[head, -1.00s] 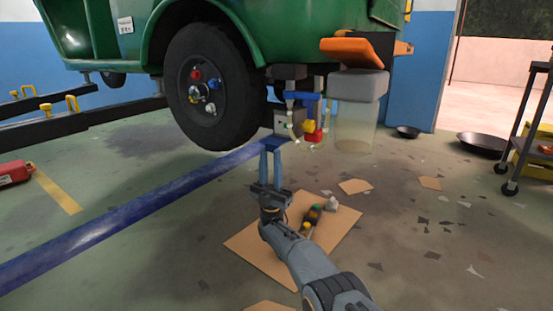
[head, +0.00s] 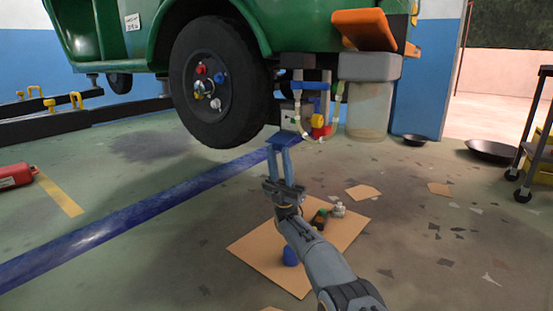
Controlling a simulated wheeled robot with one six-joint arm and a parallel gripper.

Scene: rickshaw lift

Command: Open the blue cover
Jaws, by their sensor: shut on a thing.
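A grey-white box-like unit (head: 290,112) hangs under the green vehicle, right of the wheel. A small dark blue flap (head: 283,138), which looks like the blue cover, sits at its lower edge. My gripper (head: 280,147) points up at it from below, and its two fingers are shut on the flap, as far as I can see. The fingertips partly hide the flap's near side. How far the cover stands open is too small to tell.
A blue bracket (head: 310,87), a red and yellow fitting (head: 320,125), hoses and a clear tank (head: 368,110) crowd the space to the right. The wheel (head: 215,82) is close on the left. Cardboard (head: 255,252) with small parts lies below my arm.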

